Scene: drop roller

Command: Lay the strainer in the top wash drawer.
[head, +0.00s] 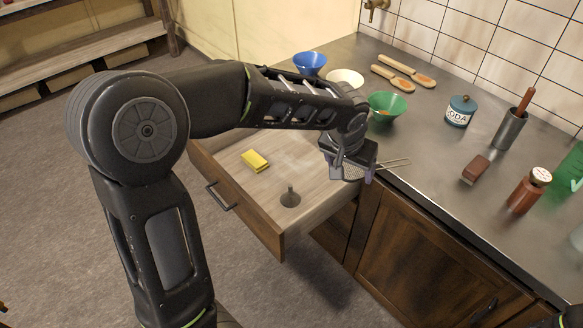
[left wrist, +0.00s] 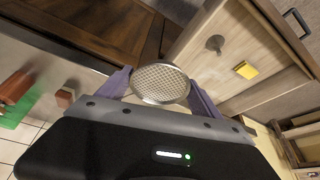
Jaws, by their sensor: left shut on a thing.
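The gripper hides part of the strainer in the head view. The top wash drawer (head: 225,162) is pulled open below the counter. In the head view the gripper and strainer appear over the drawer's right end, near the counter edge.
On the counter stand a blue bowl (head: 310,64), a cream bowl (head: 346,77), a green bowl (head: 388,106), a soda tin (head: 460,112) and a brown block (head: 475,170).

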